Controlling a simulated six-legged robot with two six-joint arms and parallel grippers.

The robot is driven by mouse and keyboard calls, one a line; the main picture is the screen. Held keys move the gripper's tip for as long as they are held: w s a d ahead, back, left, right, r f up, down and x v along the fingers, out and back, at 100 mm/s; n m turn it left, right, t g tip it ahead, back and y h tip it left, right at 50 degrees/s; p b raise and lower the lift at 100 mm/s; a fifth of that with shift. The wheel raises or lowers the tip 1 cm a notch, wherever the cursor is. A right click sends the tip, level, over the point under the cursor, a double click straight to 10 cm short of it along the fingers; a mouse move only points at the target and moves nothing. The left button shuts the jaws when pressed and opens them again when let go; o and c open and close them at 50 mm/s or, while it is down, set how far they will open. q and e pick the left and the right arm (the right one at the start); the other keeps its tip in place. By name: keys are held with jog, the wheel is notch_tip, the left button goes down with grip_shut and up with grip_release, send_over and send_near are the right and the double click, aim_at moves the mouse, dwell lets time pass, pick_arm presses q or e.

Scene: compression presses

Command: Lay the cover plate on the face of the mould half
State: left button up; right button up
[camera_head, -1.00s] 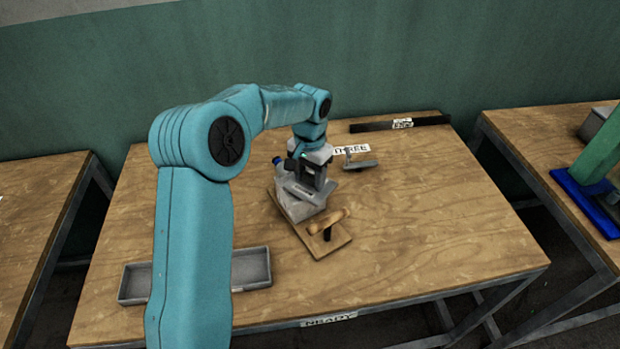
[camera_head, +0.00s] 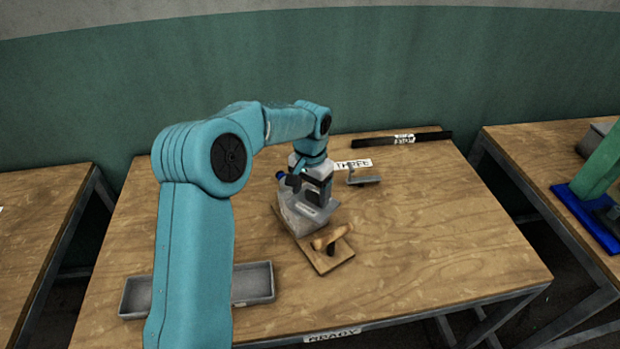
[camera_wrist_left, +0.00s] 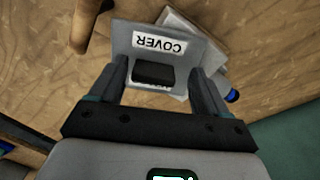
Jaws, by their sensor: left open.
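The cover plate (camera_wrist_left: 187,30) is a grey plate marked COVER with a black grip block (camera_wrist_left: 153,74). It lies over the mould half (camera_head: 297,222), a light grey block with a blue part at one side. In the left wrist view the plate is turned relative to the mould half (camera_wrist_left: 180,24) and overhangs it on one side. I cannot tell whether it rests flat. My left gripper (camera_wrist_left: 160,85) is open, one finger each side of the grip block, with gaps visible. It also shows in the camera_head view (camera_head: 312,190), above the mould half. My right gripper is not in view.
A wooden board (camera_head: 335,258) with a rounded handle lies just in front of the mould half. A grey tray (camera_head: 252,283) is at front left, partly behind my arm. A small grey fixture (camera_head: 363,179) stands behind, near a label. The table's right side is clear.

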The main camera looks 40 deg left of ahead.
aim_at(310, 193)
pick_arm(q)
notch_tip(310, 193, up, 11)
jog(key=shift+s, duration=0.2)
dwell(0.5)
jog(key=shift+w+d, duration=0.1)
